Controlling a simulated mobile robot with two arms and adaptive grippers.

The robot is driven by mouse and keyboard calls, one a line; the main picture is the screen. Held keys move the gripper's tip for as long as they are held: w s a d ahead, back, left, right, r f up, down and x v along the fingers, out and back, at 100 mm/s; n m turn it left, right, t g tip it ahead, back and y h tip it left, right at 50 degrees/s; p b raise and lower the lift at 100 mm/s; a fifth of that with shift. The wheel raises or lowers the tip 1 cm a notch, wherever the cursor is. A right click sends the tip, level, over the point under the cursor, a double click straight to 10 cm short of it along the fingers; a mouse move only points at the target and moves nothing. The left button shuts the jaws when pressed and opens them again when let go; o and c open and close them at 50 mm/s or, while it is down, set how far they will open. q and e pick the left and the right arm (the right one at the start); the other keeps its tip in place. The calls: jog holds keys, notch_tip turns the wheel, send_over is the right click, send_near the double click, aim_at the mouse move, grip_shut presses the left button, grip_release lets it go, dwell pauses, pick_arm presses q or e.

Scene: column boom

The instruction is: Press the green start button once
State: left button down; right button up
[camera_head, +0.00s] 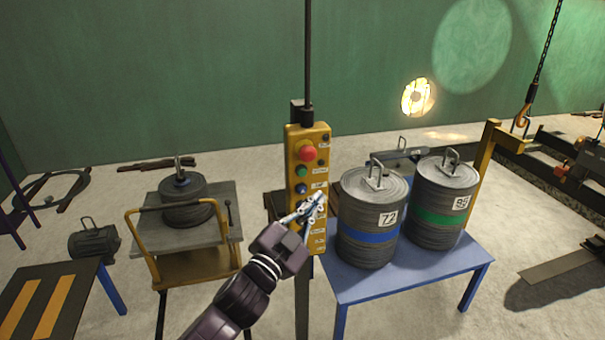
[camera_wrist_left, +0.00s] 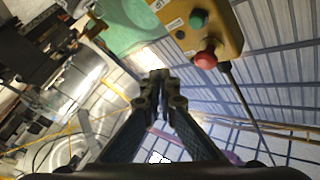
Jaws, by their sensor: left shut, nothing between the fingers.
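The yellow control box (camera_head: 321,140) hangs upright on a dark pole in the middle of the head view. My left gripper (camera_head: 317,198) is shut and empty, in front of the box's lower half, below and right of the green button. It hides some lower controls. In the left wrist view the green button (camera_wrist_left: 198,18) and red button (camera_wrist_left: 205,60) lie above and right of the shut fingertips (camera_wrist_left: 160,86), apart from them.
A blue table (camera_head: 400,277) at the right holds two weights, marked 72 (camera_head: 368,217) and 95 (camera_head: 442,203). A yellow cart (camera_head: 195,268) with a round weight (camera_head: 187,203) stands left. A lit lamp (camera_head: 417,97) and a hook (camera_head: 522,117) are behind.

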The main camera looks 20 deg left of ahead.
aim_at(302, 172)
pick_arm(q)
jog(key=shift+w+a+b, duration=0.15)
jog(key=shift+w+a, duration=0.65)
jog(key=shift+w, duration=0.4)
jog(key=shift+w+a+b, duration=0.1)
jog(key=shift+w+a, duration=0.7)
jog(key=shift+w, duration=0.4)
jog(key=shift+w+a+b, duration=0.15)
jog(key=shift+w+a, duration=0.65)
jog(key=shift+w, duration=0.4)
jog(key=shift+w+a, duration=0.1)
jog(key=shift+w+a, duration=0.15)
jog(key=shift+w, duration=0.1)
jog(key=shift+w+a, duration=0.3)
jog(key=shift+w, duration=0.1)
jog(key=shift+s, duration=0.1)
jog(key=shift+s+d+p, duration=0.35)
jog(key=shift+s+d, duration=0.15)
jog(key=shift+s, duration=0.2)
